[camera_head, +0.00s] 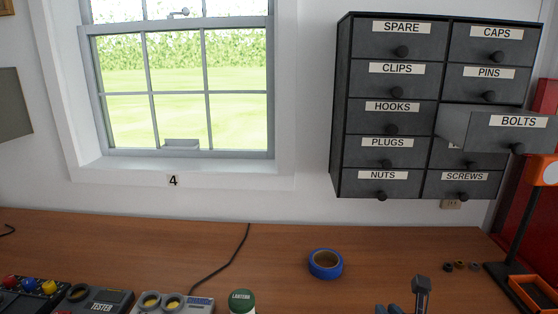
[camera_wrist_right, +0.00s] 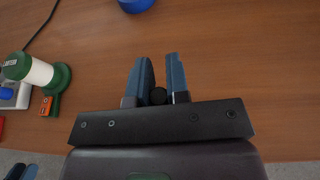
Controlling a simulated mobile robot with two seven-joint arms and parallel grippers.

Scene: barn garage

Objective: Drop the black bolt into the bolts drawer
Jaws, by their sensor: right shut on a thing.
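The black bolt (camera_wrist_right: 158,96) shows as a small dark round thing between the blue fingers of my right gripper (camera_wrist_right: 158,75) in the right wrist view. The gripper is shut on it. In the head view my right gripper (camera_head: 404,300) is at the bottom edge, low over the bench, and the bolt cannot be made out there. The bolts drawer (camera_head: 515,121) is pulled out of the dark wall cabinet at the upper right, well above and right of the gripper. Its inside is hidden. Two dark blue tips, probably my left gripper (camera_wrist_right: 22,172), show at the wrist view's lower left corner.
The other cabinet drawers (camera_head: 400,40) are shut. Blue tape (camera_head: 326,264) lies on the wooden bench (camera_head: 120,240). A lantern (camera_head: 242,301) and a tester (camera_head: 95,300) stand at front left.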

